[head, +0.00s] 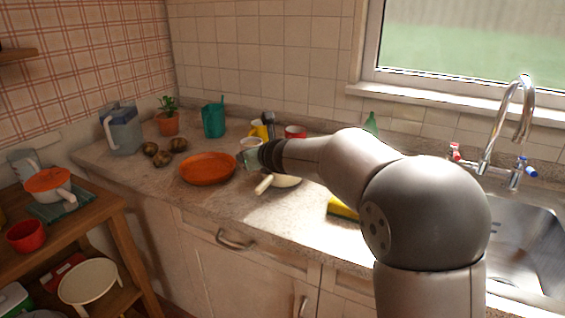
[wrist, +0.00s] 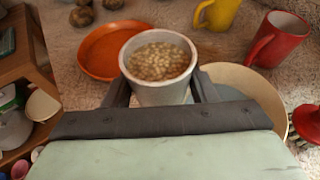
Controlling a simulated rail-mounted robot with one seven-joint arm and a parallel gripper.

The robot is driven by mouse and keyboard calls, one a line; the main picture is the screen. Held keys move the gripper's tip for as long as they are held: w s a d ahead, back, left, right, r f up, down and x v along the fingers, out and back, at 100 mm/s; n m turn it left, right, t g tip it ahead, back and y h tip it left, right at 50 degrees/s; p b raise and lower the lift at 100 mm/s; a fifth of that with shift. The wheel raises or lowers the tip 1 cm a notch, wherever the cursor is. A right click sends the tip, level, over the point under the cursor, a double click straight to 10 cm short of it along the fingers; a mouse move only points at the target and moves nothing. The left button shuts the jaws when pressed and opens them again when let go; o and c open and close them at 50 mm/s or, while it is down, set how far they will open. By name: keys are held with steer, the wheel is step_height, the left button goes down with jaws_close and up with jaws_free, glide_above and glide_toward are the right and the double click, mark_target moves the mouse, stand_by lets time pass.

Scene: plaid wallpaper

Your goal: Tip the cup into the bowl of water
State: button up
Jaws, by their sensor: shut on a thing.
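A pale grey cup (wrist: 160,94), full of small tan beans or grains, stands upright between the fingers of my gripper (wrist: 161,88). My gripper is shut on it. In the head view the cup (head: 250,143) shows just past the gripper (head: 262,157), which hides part of it. The cream bowl (wrist: 225,70), with greyish-blue water inside, is just right of and below the cup in the wrist view; my gripper covers part of it. In the head view the bowl (head: 287,182) is partly behind my arm, with a pale handle (head: 264,184) toward the counter's front edge.
An orange plate (head: 207,169) lies left of the cup. A yellow mug (wrist: 218,12) and a red mug (wrist: 277,38) stand behind. A teal jug (head: 213,120), plant pot (head: 168,124) and blue-grey pitcher (head: 122,132) line the back left. A sponge (head: 341,209) and sink are right.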

steer(key=shift+d, duration=0.1)
steer(key=shift+w+d+r+m+y+p, duration=0.35)
steer(key=shift+d+m+p, duration=0.2)
steer(key=shift+p, duration=0.55)
steer(key=shift+w+d+f+m+g+y, duration=0.15)
steer(key=shift+d+f+m+g+y, duration=0.3)
steer(key=shift+m, duration=0.2)
steer(key=shift+w+d+p, duration=0.1)
steer(key=shift+p, duration=0.2)
steer(key=shift+d+m+p, duration=0.1)
steer(key=shift+m+p, duration=0.2)
steer(key=shift+w+d+r+m+y+p, duration=0.25)
steer(key=shift+d+r+m+y+p, duration=0.3)
steer(key=shift+m+p, duration=0.5)
steer(key=shift+w+d+r+m+y+p, duration=0.2)
steer(key=shift+r+m+y+p, duration=0.25)
steer(key=shift+m+y+p, duration=0.6)
steer(key=shift+w+d+r+m+y+p, duration=0.25)
steer(key=shift+d+r+m+y+p, duration=0.2)
steer(key=shift+m+p, duration=0.65)
steer(key=shift+d+r+m+t+y+p, duration=0.1)
steer(key=shift+r+m+t+y+p, duration=0.25)
steer(key=shift+m+p, duration=0.35)
